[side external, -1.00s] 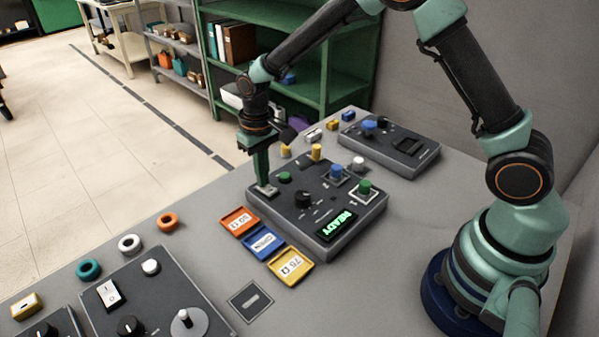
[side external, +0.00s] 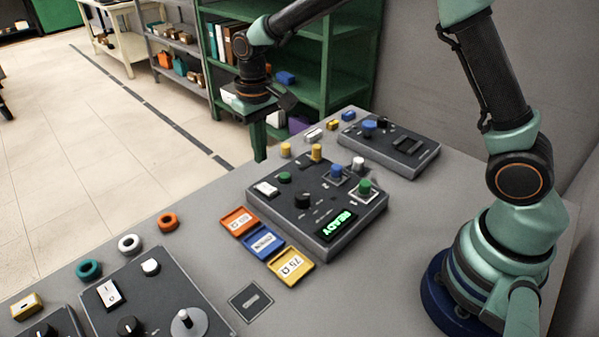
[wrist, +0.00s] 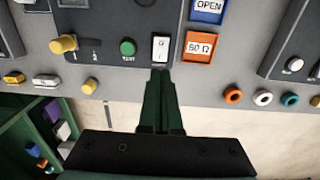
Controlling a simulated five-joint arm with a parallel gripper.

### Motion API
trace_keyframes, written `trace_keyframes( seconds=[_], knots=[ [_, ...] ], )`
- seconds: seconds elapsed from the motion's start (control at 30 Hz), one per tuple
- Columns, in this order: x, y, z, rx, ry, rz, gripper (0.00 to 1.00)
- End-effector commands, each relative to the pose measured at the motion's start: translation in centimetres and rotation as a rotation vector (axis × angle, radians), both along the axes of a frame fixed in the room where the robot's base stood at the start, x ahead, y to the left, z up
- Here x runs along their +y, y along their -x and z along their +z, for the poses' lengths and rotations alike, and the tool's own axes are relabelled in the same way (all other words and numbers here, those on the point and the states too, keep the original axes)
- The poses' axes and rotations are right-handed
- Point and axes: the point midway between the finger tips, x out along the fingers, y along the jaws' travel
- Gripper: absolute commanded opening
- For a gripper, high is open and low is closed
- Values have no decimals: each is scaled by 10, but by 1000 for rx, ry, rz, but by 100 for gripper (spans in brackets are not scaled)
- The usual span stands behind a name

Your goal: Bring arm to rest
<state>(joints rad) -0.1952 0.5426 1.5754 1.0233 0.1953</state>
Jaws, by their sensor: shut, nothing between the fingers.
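My gripper (side external: 260,157) is shut and empty, raised above the far left edge of the central dark grey box (side external: 312,243). In the wrist view its closed fingers (wrist: 160,74) point towards a white rocker switch (wrist: 160,48) on that box. The same rocker switch (side external: 266,189) shows at the box's left corner in the side view, clear of the fingers. The box carries a green-lit display (side external: 337,225) reading READY, a black knob (side external: 304,200), and green, yellow, blue and white knobs or plugs.
Orange, blue and yellow labelled trays (side external: 264,243) lie along the box's front. A second box (side external: 388,150) with a dark display stands behind. Another panel (side external: 150,295) and several coloured rings (side external: 129,243) are at the front left. Green shelving (side external: 300,60) rises beyond the table.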

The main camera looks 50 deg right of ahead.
Motion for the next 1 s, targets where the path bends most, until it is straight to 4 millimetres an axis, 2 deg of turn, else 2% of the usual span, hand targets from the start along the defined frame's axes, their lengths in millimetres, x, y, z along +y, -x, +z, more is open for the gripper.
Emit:
trace_keyframes(
  seconds=[0.37, 0.47, 0.57, 0.8, 1.0],
  knots=[
    [-1, 1, 4, -5, -1, 0, 0],
    [-7, 5, 18, -29, -5, -1, 0],
    [-16, 16, 41, -70, -12, -2, 0],
    [-43, 56, 94, -192, -23, -3, 0],
    [-62, 96, 120, -293, -23, -2, 0]
  ],
)
